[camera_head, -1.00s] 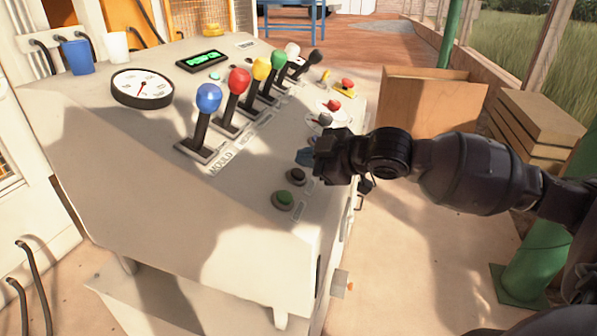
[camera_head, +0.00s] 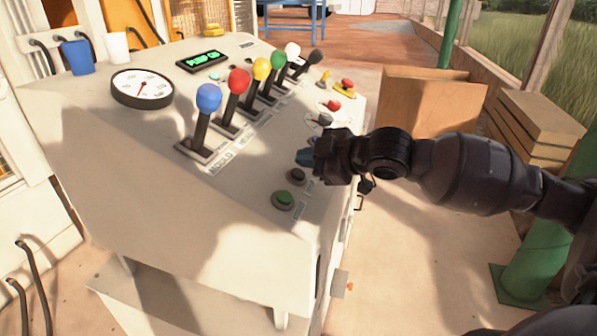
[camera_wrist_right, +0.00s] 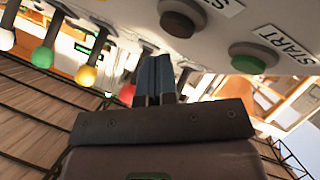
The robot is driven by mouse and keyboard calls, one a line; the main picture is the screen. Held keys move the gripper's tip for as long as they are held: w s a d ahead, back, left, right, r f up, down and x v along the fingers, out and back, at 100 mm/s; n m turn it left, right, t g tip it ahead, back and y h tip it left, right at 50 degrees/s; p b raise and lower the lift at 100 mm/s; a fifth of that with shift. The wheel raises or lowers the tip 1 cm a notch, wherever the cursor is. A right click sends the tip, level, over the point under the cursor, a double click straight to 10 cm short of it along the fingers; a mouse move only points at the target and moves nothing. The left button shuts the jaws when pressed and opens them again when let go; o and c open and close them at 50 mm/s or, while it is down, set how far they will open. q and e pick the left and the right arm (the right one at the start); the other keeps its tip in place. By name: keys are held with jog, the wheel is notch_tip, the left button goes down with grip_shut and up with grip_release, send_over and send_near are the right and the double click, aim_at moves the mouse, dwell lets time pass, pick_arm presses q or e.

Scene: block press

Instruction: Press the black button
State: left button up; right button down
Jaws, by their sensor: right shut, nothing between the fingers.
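The black button (camera_head: 296,175) sits on the sloped panel of the pale control console (camera_head: 150,215), just behind the green button (camera_head: 284,199). In the right wrist view the black button (camera_wrist_right: 182,17) is at the top, beside the green button (camera_wrist_right: 250,57) with its START label. My right gripper (camera_head: 304,157) is shut and empty, just behind the black button in the head view. Its blue fingertips (camera_wrist_right: 155,62) point up toward the panel in the wrist view, below and left of the black button, with a visible gap. My left gripper is in neither view.
Levers with blue (camera_head: 208,98), red, yellow, green, white and black knobs stand along the panel. A dial (camera_head: 142,88) and two cups (camera_head: 77,57) are at its back left. A red button (camera_head: 334,105) lies beyond my gripper.

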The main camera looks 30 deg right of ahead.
jog(key=shift+f, duration=0.2)
dwell(0.5)
jog(key=shift+w+a+f, duration=0.15)
jog(key=shift+f, duration=0.1)
jog(key=shift+f, duration=0.2)
dwell(0.6)
jog(key=shift+w+a+f, duration=0.1)
jog(key=shift+w+f, duration=0.05)
jog(key=shift+f, duration=0.1)
jog(key=shift+r, duration=0.15)
dwell(0.4)
jog(key=shift+s+d+r+p, duration=0.25)
jog(key=shift+r+p, duration=0.35)
jog(key=shift+p, duration=0.4)
jog(key=shift+r, duration=0.15)
